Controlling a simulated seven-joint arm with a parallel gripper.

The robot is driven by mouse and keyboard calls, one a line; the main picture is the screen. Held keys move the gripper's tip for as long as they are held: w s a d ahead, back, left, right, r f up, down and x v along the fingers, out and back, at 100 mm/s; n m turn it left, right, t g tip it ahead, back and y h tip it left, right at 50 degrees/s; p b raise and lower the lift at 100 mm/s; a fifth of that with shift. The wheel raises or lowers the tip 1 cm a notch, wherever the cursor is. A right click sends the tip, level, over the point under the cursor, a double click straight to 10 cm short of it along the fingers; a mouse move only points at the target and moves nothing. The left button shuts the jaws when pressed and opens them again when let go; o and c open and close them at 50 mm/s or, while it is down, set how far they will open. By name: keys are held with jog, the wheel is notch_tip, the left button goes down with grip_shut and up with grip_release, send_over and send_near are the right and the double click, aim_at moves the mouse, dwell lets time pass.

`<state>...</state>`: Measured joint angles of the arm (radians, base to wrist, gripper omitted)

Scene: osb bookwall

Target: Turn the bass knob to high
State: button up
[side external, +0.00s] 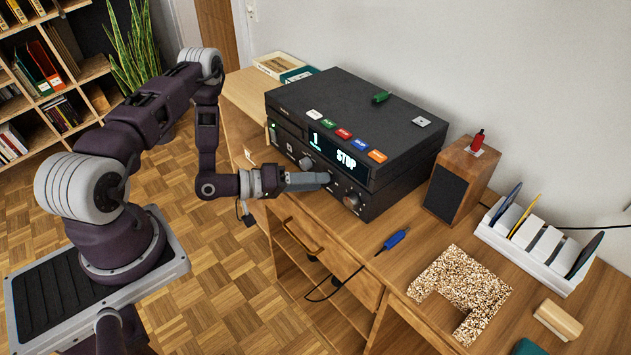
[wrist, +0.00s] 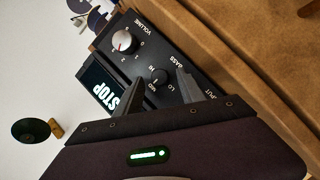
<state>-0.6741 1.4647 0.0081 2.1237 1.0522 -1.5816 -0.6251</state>
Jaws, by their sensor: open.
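The bass knob (wrist: 159,76) is a small dark knob on the black front panel of the stereo (side external: 345,120). The wrist view shows HI, MID and LO printed around it; I cannot tell clearly where its pointer sits. My gripper (side external: 327,178) is at the lower front panel, with its fingers pointing at it. In the wrist view the open fingers (wrist: 166,80) stand on either side of the bass knob, close to it. Whether they touch it I cannot tell. In the side view the gripper hides the bass knob.
The silver volume knob (wrist: 124,41) is beside the bass knob. Another knob (side external: 305,163) sits on the other side of my gripper. The display (side external: 346,160) reads STOP. A speaker (side external: 460,180) stands to the right, and a blue screwdriver (side external: 393,240) lies on the desk in front.

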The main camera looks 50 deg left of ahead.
jog(key=shift+w+d+f, duration=0.1)
jog(key=shift+w, duration=0.25)
grip_shut()
jog(key=m+y, duration=0.2)
jog(key=shift+d+r+m+g, duration=0.2)
jog(key=shift+m+g, duration=0.2)
jog(key=m+y, duration=0.2)
jog(key=m, duration=0.1)
jog(key=shift+s+d+m+g+y, duration=0.1)
jog(key=shift+d+m+g+y, duration=0.2)
jog(key=shift+y, duration=0.1)
jog(key=m+y, duration=0.2)
jog(key=shift+d+r+m, duration=0.1)
jog(key=shift+d+m, duration=0.1)
jog(key=shift+m, duration=0.2)
jog(key=shift+m+y, duration=1.1)
jog(key=shift+y, duration=0.2)
